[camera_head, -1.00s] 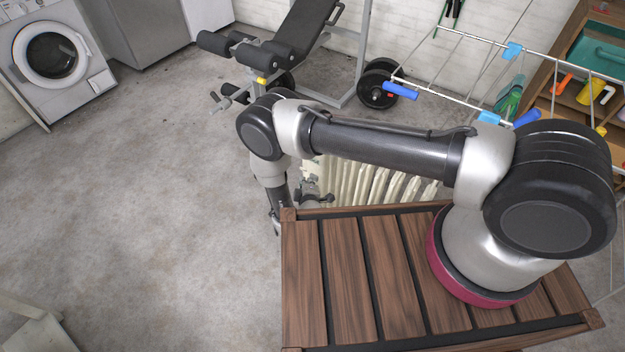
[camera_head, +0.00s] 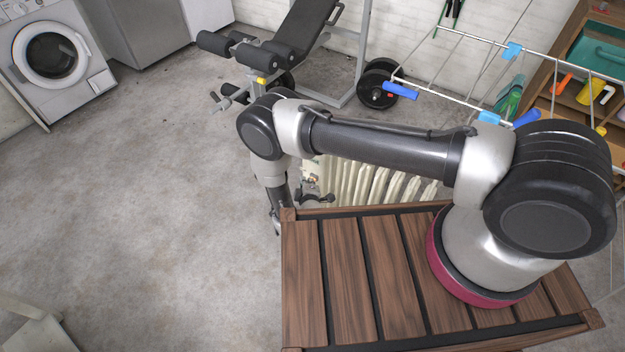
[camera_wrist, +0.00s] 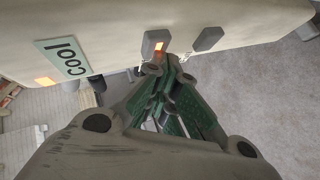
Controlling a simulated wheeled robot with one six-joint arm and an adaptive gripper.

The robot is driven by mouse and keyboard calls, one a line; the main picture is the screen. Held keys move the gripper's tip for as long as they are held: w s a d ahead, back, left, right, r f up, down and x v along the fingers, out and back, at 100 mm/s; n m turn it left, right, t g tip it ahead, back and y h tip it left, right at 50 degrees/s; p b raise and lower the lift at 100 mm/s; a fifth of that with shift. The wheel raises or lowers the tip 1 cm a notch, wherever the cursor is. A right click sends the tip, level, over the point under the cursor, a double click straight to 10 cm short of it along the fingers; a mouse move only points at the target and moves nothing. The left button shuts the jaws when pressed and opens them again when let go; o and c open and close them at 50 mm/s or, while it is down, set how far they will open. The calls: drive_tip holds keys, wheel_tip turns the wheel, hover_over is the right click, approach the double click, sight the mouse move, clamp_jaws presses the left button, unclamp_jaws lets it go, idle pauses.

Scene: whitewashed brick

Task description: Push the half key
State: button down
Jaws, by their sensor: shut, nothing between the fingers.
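In the wrist view, a cream panel (camera_wrist: 110,35) carries two grey keys side by side. The left key (camera_wrist: 148,47) has a lit orange window; the right key (camera_wrist: 208,39) shows no light. Small lettering below the keys is mostly hidden by my fingers, so I cannot tell which is the half key. My gripper (camera_wrist: 158,68) is shut and empty. Its fingertips are right at the lower edge of the lit key; I cannot tell whether they touch it. In the head view the fingers are mostly hidden beyond the slatted top's left corner.
In the head view a cream radiator (camera_head: 365,184) stands behind my slatted top. A weight bench (camera_head: 300,30) is beyond; the floor (camera_head: 140,190) at left is clear.

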drive_tip(key=shift+s+a, duration=1)
drive_tip(key=shift+s, duration=0.25)
drive_tip(key=shift+s+a, duration=0.9)
drive_tip(key=shift+s, duration=0.25)
